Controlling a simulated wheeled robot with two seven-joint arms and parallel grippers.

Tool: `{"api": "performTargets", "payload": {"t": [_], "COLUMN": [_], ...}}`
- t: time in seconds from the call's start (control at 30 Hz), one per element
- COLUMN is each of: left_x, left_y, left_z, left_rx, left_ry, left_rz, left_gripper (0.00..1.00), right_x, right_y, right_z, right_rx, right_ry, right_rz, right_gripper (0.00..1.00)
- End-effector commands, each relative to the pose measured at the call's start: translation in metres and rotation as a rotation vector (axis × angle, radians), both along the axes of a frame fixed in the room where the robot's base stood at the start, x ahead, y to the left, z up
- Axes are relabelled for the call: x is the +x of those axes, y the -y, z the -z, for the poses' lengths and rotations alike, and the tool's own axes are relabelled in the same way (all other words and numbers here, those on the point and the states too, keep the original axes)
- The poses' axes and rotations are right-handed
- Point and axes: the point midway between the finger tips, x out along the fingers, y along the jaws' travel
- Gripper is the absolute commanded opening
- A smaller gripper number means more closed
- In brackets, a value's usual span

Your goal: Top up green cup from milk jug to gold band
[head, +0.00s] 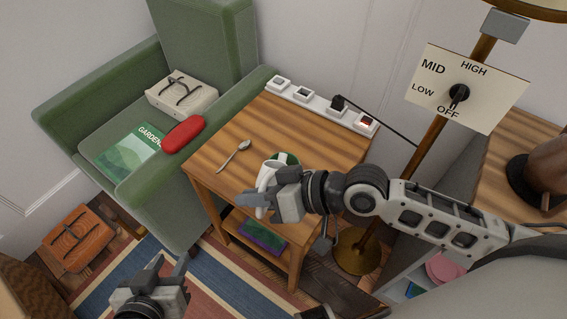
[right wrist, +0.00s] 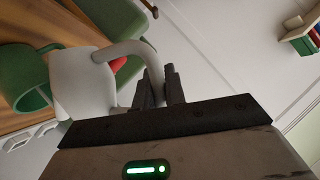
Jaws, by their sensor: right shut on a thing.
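The white milk jug (head: 267,174) is held above the small wooden table by my right gripper (head: 252,198). In the right wrist view the jug (right wrist: 82,82) has its curved handle between the fingers of my right gripper (right wrist: 160,88). The green cup (head: 284,158) is just behind the jug, mostly hidden by it in the head view. In the right wrist view the green cup (right wrist: 22,78) shows close beside the jug's far end. The gold band and the milk level cannot be seen. My left gripper (head: 170,262) is open and empty, low over the rug.
A spoon (head: 235,155) lies on the wooden table (head: 225,182). A power strip (head: 322,103) runs along its back edge. A lamp with a dial sign (head: 470,85) stands right.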

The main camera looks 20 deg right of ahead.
Motion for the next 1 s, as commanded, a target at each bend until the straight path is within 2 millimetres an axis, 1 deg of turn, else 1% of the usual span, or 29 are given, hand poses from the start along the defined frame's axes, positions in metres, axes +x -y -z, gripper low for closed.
{"api": "performTargets", "payload": {"t": [1.0], "left_x": [0.0002], "left_y": [0.0008], "left_z": [0.0021], "left_rx": [-0.010], "left_ry": [0.002], "left_rz": [-0.003], "left_gripper": [0.36], "right_x": [0.0086], "right_y": [0.0053], "right_z": [-0.0102], "right_rx": [0.033], "right_ry": [-0.049], "right_rz": [0.000], "right_gripper": [0.00]}}
